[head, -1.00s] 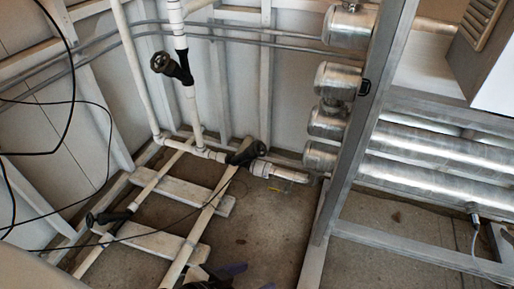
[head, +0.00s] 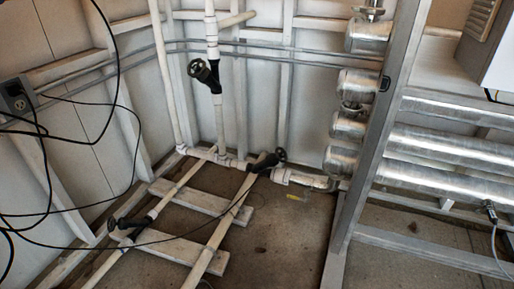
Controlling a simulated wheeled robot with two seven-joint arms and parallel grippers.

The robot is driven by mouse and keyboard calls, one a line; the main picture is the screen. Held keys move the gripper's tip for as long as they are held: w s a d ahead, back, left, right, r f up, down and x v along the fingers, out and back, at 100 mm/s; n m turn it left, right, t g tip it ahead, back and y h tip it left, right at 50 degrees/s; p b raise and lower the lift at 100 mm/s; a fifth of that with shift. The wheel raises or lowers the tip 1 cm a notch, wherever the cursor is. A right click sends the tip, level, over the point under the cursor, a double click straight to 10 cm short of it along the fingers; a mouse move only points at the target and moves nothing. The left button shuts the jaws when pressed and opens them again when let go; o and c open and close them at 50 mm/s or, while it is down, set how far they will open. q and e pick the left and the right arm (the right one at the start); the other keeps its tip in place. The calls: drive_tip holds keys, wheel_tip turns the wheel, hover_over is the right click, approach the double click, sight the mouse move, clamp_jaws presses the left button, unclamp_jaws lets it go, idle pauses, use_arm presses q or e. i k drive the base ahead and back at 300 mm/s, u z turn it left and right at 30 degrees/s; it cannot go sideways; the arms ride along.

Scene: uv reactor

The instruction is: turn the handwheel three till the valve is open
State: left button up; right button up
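Three black valves with handwheels show in the head view. One handwheel (head: 199,70) is on the vertical white pipe at the back wall. A second handwheel (head: 280,155) is at the middle, near the floor, where white pipes meet. A third handwheel (head: 112,225) is at the lower left on a low white pipe. No label shows which one is number three, and I cannot tell how far any valve is open. Neither of my grippers is in view.
A grey metal frame post (head: 375,130) with large silver cylinders (head: 440,145) stands on the right. Black cables (head: 45,150) hang at the left. Pale boards (head: 180,250) lie under the floor pipes. The concrete floor (head: 285,230) at the centre is clear.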

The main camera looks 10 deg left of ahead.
sight(283, 154)
drive_tip(key=i, duration=0.5)
drive_tip(key=z, duration=0.75)
